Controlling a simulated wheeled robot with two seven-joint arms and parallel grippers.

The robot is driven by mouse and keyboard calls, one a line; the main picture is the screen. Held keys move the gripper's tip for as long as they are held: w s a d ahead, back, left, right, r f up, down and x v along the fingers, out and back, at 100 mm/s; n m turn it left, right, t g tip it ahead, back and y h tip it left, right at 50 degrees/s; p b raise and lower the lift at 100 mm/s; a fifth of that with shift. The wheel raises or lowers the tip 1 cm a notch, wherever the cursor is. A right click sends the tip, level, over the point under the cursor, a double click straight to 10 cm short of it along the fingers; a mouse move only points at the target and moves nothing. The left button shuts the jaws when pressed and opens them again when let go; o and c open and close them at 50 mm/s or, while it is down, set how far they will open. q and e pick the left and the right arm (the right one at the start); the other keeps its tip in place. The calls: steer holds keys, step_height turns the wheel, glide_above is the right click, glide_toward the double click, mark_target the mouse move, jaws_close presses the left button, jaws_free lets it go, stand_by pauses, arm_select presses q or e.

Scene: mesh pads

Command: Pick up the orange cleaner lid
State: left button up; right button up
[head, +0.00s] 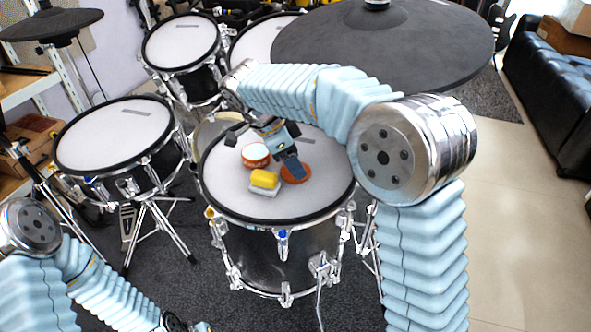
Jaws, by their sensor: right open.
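A flat orange disc, which looks like the orange cleaner lid (302,173), lies on the white head of the middle drum (300,205). My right gripper (292,168) reaches down over the lid from the upper left and hides part of it. It is open; I cannot tell whether its fingers touch the lid. A round orange-and-white tin (256,155) sits to the left of the gripper. My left gripper (185,324) is only partly in view at the bottom edge, away from the drum; its fingers do not show clearly.
A yellow block on a white base (265,180) sits just left of the lid. A large dark cymbal (385,45) overhangs at the upper right. Other drums (115,135) stand left and behind. The right part of the drumhead is clear.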

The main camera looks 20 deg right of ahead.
jaws_close()
